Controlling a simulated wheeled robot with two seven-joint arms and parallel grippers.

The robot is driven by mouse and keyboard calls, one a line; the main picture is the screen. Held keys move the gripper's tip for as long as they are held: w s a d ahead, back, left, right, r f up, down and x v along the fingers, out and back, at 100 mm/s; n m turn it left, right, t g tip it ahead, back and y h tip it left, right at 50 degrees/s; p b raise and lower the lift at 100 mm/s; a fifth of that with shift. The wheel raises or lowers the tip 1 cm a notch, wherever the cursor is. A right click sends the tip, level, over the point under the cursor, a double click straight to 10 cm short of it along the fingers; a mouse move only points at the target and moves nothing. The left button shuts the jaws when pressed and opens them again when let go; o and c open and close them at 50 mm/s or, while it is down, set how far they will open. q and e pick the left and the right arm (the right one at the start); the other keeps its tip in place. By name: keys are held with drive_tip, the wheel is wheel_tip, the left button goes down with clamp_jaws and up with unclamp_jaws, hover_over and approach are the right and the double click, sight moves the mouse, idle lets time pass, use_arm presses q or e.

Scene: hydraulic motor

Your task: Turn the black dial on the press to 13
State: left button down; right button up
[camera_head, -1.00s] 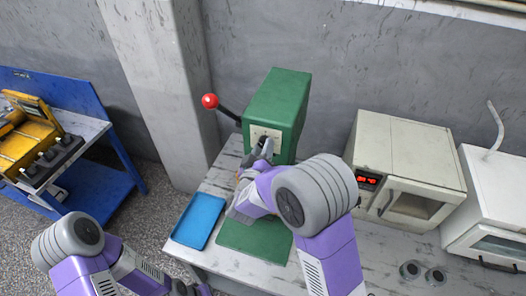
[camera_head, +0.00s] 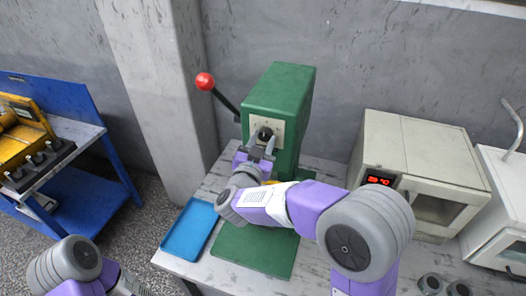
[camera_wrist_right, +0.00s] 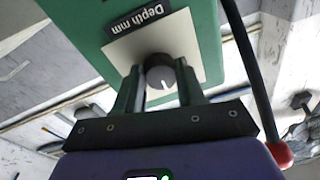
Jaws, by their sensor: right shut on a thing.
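The green press (camera_head: 286,92) stands on the table against the wall. Its pale front plate carries the black dial (camera_head: 264,134).
The press lever ends in a red ball (camera_head: 204,81) to its left. A beige oven (camera_head: 415,165) with a red display stands to the right.

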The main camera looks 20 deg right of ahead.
drive_tip(key=m+b, duration=0.8)
drive_tip(key=m, duration=0.1)
drive_tip(key=shift+w+a+f+h, duration=0.1)
drive_tip(key=shift+a+f+h, duration=0.1)
drive_tip(key=shift+h, duration=0.2)
drive_tip(key=shift+r+m+g+b, duration=0.2)
drive_tip(key=shift+m+g+b, duration=0.2)
drive_tip(key=shift+m+b, duration=1.45)
drive_tip(key=o, duration=1)
drive_tip(key=shift+r, duration=0.1)
drive_tip(key=shift+o, duration=0.2)
drive_tip(key=v, duration=0.7)
drive_tip(key=shift+s+a, duration=0.2)
drive_tip(key=shift+a, duration=0.1)
